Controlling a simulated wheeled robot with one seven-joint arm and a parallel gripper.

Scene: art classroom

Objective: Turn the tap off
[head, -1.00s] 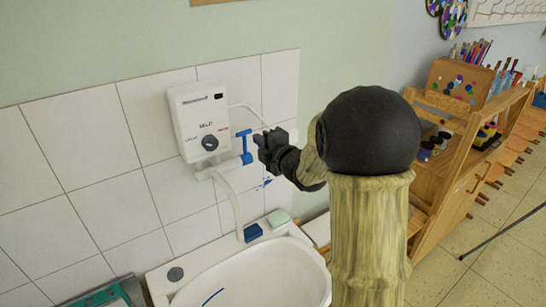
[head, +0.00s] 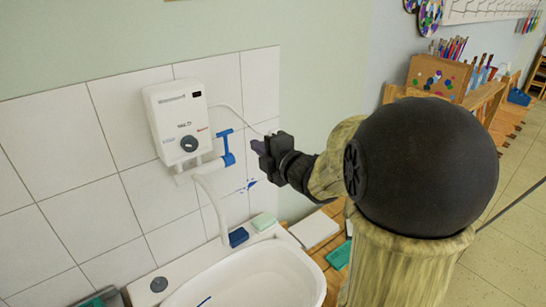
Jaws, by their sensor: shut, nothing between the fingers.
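The tap has a blue handle (head: 226,149) beside a white wall-mounted water heater (head: 184,118). Its white curved spout (head: 212,205) comes out below the heater and hangs down over the white basin (head: 262,277). Whether water runs from it I cannot tell. My gripper (head: 257,147) is shut and empty, pointing left toward the blue handle. A small gap shows between the fingertips and the handle in the picture; the depth between them is unclear.
A blue block (head: 238,237) and a pale green soap bar (head: 263,221) lie on the basin's back rim. White tiles cover the wall behind. A wooden shelf with brushes stands at right, partly behind my arm.

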